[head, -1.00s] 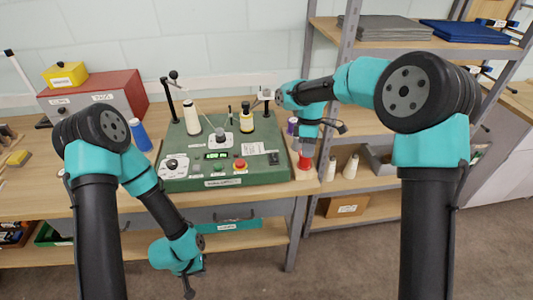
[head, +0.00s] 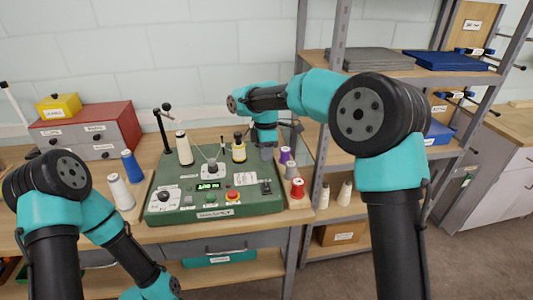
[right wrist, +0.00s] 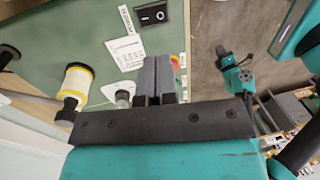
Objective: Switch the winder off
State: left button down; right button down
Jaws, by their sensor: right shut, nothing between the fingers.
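The winder is a green machine (head: 212,206) on the wooden bench, with a lit green display (head: 208,186) and a red button (head: 233,196). Its black rocker switch (head: 266,187) sits at the right of the panel and shows larger in the right wrist view (right wrist: 151,14). My right gripper (head: 267,152) is above the back right of the winder, apart from the switch. Its fingers (right wrist: 158,80) are shut with nothing between them. Part of my left arm, apparently its gripper end (right wrist: 230,62), shows small in the right wrist view; its jaws are unclear.
A yellow spool (head: 239,150) and a white cone (head: 184,149) stand on the winder. A red spool (head: 297,189) and others stand to its right. A white cone (head: 121,192) and blue cone (head: 131,167) stand left. Metal shelving (head: 318,150) rises at right.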

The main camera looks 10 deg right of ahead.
aim_at(267, 189)
jog(key=f, duration=0.3)
jog(key=s+f, duration=0.1)
jog(key=f, duration=0.7)
jog(key=shift+s+f, duration=0.15)
jog(key=shift+s, duration=0.15)
jog(key=shift+a, duration=0.15)
